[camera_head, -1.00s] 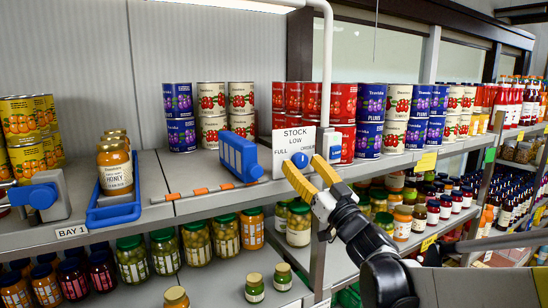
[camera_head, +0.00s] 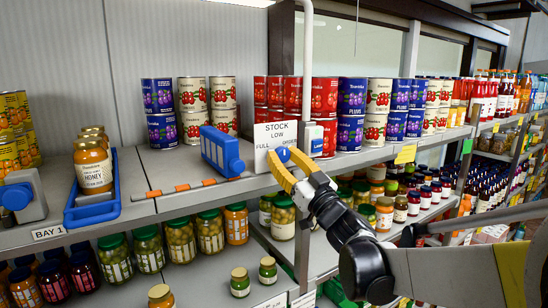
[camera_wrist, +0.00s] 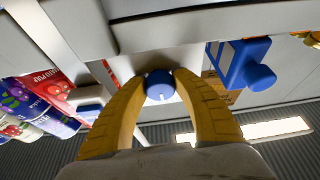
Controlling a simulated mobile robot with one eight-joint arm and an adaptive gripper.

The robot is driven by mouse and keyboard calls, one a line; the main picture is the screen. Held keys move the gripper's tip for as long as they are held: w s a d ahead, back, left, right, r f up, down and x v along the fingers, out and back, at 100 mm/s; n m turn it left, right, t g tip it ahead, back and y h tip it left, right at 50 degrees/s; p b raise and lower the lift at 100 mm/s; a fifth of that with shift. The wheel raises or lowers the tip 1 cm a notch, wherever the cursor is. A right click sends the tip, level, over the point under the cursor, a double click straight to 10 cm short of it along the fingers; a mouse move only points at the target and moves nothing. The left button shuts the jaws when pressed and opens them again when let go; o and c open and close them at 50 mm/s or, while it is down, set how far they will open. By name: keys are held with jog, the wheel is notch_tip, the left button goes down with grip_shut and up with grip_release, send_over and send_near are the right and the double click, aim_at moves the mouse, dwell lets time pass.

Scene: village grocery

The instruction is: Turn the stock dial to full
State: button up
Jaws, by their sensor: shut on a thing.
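The stock dial is a round blue knob (camera_head: 283,154) on a white card (camera_head: 268,138) printed STOCK, with LOW above, FULL at left and another word at right. My gripper (camera_head: 284,165), with yellow fingers, is shut on the knob from the front. In the wrist view the knob (camera_wrist: 159,86) sits between both fingertips (camera_wrist: 160,80). A short white mark shows on its lower part there; that view looks upside down, with the ceiling lamp at the bottom. In the head view the fingers hide part of the knob, and its mark cannot be made out.
A blue boxy device (camera_head: 222,152) stands on the shelf left of the card. Cans (camera_head: 324,96) stand close at right. A honey jar (camera_head: 93,165) sits in a blue tray (camera_head: 118,205). Jars fill the shelf below.

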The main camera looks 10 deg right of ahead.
jog(key=n+g+y+b, duration=0.1)
jog(key=n, duration=0.3)
jog(key=n+g+y, duration=0.1)
jog(key=n+y, duration=0.1)
jog(key=n, duration=0.2)
jog(key=shift+d+y+b, duration=0.1)
jog(key=shift+y+b, duration=0.2)
jog(key=shift+b, duration=0.05)
jog(key=n+g, duration=0.1)
jog(key=n, duration=0.2)
jog(key=n+g+y, duration=0.1)
jog(key=n+g, duration=0.1)
jog(key=n, duration=0.2)
jog(key=shift+r+y, duration=0.1)
jog(key=shift+y, duration=0.2)
jog(key=shift+n, duration=0.4)
jog(key=o, duration=1.2)
